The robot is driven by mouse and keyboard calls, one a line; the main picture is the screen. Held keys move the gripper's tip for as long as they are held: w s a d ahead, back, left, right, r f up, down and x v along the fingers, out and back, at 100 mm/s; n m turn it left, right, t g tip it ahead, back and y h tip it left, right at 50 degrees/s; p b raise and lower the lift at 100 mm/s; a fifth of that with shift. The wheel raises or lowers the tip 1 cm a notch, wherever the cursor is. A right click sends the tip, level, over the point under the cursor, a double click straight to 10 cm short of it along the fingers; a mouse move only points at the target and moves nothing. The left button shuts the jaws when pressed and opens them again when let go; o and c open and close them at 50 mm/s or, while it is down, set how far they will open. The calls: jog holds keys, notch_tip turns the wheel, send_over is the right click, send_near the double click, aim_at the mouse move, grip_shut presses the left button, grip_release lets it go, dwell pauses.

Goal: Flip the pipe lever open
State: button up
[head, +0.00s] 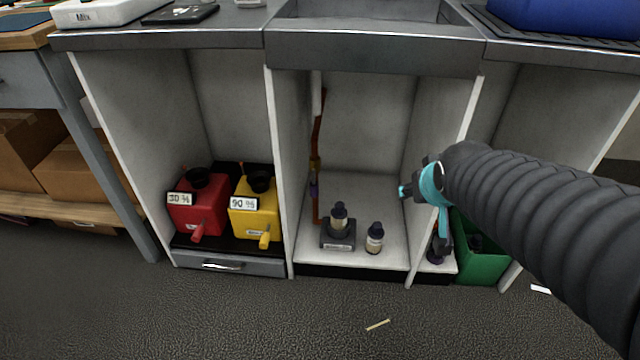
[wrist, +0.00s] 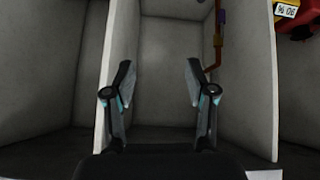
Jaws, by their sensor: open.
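An orange-red pipe (head: 318,138) runs down the left wall of the middle cabinet bay under the sink. My gripper (head: 404,190) is in front of the right side of the middle bay, apart from the pipe. Its fingers (wrist: 157,78) are spread with nothing between them.
A bottle on a dark stand (head: 338,232) and another small bottle (head: 375,240) stand on the bay floor. A red container (head: 197,207) and a yellow container (head: 256,212) fill the left bay. A green bin (head: 480,264) stands at right. Partition walls flank the middle bay.

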jog(key=w+a+f+n+t+y, duration=0.1)
jog(key=w+f, duration=0.2)
jog(key=w, duration=0.3)
jog(key=w+a+f+n+t, duration=0.1)
jog(key=w+f, duration=0.2)
jog(key=w, duration=0.4)
jog(key=n+t+y, duration=0.3)
jog(key=y, duration=0.2)
send_near(316, 189)
jog(key=d+r, duration=0.6)
jog(key=d, duration=0.1)
jog(key=s+a+f+t+y+b, duration=0.1)
jog(key=s+a+f+t+y, duration=0.2)
jog(key=f, duration=0.6)
jog(key=shift+g+y, duration=0.4)
jog(key=shift+g, duration=0.2)
jog(key=x, duration=1.4)
jog(key=shift+a+p, duration=0.2)
jog(key=shift+p, duration=0.1)
grip_shut()
